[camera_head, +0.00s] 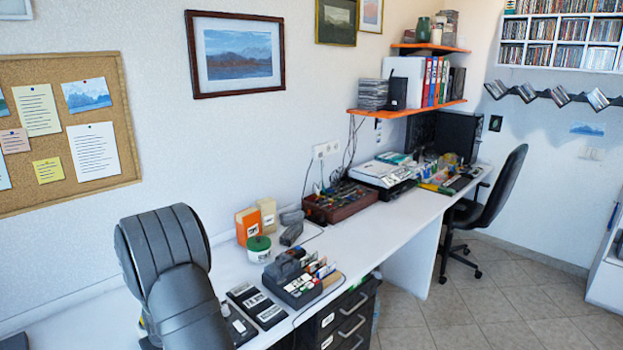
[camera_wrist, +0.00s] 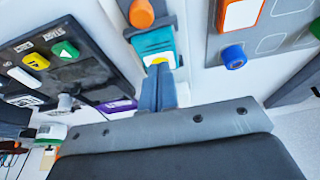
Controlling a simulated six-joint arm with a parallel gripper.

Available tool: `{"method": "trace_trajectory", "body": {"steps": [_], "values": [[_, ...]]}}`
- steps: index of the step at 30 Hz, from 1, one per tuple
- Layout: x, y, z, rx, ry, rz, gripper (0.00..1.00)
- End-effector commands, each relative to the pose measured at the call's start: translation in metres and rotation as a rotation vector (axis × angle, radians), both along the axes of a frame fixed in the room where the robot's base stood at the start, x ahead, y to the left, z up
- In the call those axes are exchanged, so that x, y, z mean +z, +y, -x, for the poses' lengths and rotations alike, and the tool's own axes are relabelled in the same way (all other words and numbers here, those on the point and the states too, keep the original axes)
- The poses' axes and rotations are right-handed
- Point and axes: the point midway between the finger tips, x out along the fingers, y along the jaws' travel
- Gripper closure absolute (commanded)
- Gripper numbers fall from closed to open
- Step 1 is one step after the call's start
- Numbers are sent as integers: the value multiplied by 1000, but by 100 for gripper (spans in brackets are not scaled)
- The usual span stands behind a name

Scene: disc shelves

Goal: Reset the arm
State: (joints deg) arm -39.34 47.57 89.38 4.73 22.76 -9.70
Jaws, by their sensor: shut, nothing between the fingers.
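My gripper (camera_wrist: 160,88) shows in the wrist view. Its two blue-grey fingers lie together, shut with nothing between them. The fingertips are in front of a teal block (camera_wrist: 154,43) with a yellow patch near the tips; I cannot tell whether they touch it. In the head view my dark grey arm rises at the lower left, over the near end of the white desk. The gripper itself is hidden there.
The wrist view shows an orange knob (camera_wrist: 141,13), a dark panel (camera_wrist: 75,75) with coloured pieces, and a blue knob (camera_wrist: 233,57). On the desk stand a green-lidded tub (camera_head: 259,249), a grey card organiser (camera_head: 290,283) and a brown box (camera_head: 338,203).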

Motion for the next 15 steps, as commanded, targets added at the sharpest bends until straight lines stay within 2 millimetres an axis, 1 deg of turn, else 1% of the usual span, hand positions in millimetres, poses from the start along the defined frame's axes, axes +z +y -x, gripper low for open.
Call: {"method": "trace_trajectory", "body": {"steps": [1,3,6,9,15], "values": [[-8,2,-1,0,2,2,100],[-14,1,-1,0,1,1,100],[-17,-10,10,-1,7,5,100],[-17,-16,16,0,8,7,100],[-18,-21,21,1,11,9,100]]}}
